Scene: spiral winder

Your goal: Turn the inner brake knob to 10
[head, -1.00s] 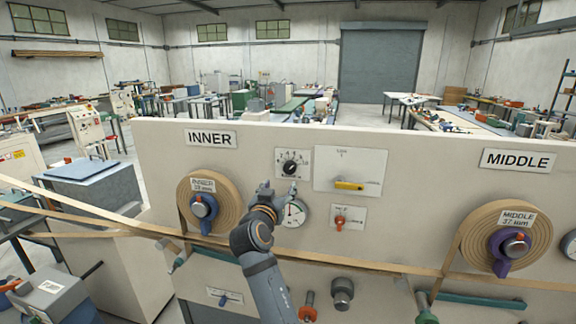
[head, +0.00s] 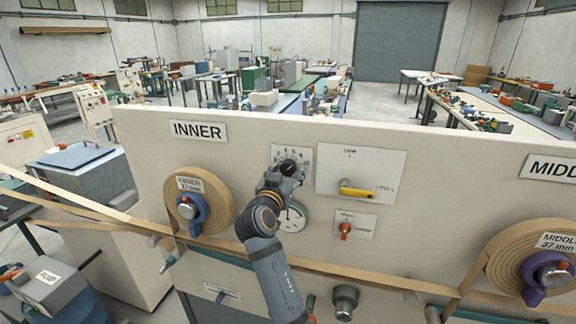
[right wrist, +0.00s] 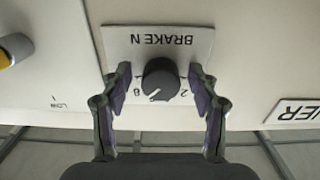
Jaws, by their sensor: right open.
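The inner brake knob (right wrist: 160,80) is a round black dial on a white plate (right wrist: 195,40) marked "BRAKE N", seen upside down in the right wrist view. My right gripper (right wrist: 160,84) is open, with one finger on each side of the knob and a gap to it on both sides. In the head view the right gripper (head: 284,172) covers most of the knob; the plate's scale (head: 290,151) shows above it. The pointer's exact reading cannot be told. The left gripper is not in view.
The INNER sign (head: 198,130) and a tape roll (head: 222,190) are to the left. A gauge (head: 294,217) sits just below the gripper. A yellow lever (head: 357,191) and a red switch (head: 345,229) are to the right. Tape runs across the panel below.

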